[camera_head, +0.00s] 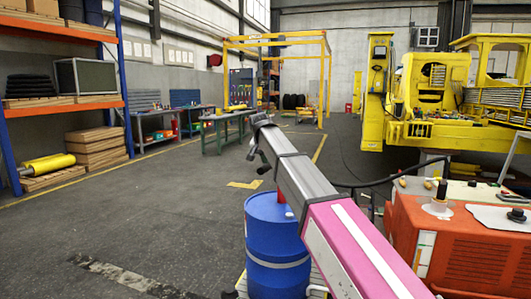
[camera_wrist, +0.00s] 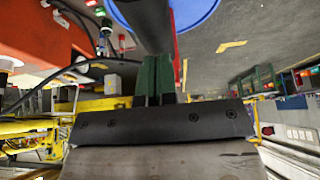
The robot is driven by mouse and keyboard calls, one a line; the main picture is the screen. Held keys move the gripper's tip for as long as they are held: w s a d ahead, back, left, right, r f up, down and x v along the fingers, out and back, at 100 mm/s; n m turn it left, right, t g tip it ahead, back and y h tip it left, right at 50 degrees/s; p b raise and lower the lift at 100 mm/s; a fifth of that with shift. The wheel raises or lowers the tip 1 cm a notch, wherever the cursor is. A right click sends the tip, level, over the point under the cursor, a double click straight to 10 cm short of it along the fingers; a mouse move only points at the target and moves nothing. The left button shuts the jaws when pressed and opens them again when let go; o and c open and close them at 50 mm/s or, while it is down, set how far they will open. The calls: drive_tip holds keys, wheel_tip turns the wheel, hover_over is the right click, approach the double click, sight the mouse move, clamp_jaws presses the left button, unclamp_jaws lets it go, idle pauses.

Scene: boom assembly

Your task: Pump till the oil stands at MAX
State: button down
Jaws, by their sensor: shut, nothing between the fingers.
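The orange machine (camera_head: 465,245) stands at the right, with a white upright strip (camera_head: 425,250) on its near left side. The strip is too small to read, so I cannot tell an oil level or a MAX mark. My gripper (camera_wrist: 157,75) shows in the wrist view with its green fingers shut together and empty. A dark cylindrical bar (camera_wrist: 143,22) lies just beyond the fingertips; I cannot tell whether they touch it. A narrow red part (camera_wrist: 178,50) shows beside the fingers. In the head view my arm reaches over a blue drum (camera_head: 278,245) and hides part of its top.
A black knob (camera_head: 441,193) and other fittings sit on the orange machine's top. A black hose runs behind it. A yellow machine (camera_head: 440,95) stands at the back right, a green workbench (camera_head: 225,122) farther back, and shelving (camera_head: 65,100) at left. The left floor is clear.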

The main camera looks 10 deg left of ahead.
wheel_tip(320, 180, down, 7)
drive_tip(key=shift+f, duration=0.1)
wheel_tip(320, 180, up, 20)
drive_tip(key=shift+f, duration=0.25)
idle(0.6)
drive_tip(key=shift+f, duration=0.1)
idle(1.1)
wheel_tip(320, 180, down, 19)
drive_tip(key=shift+f, duration=0.15)
wheel_tip(320, 180, up, 20)
drive_tip(key=shift+f, duration=0.25)
idle(1.4)
drive_tip(key=shift+s, duration=0.1)
idle(0.5)
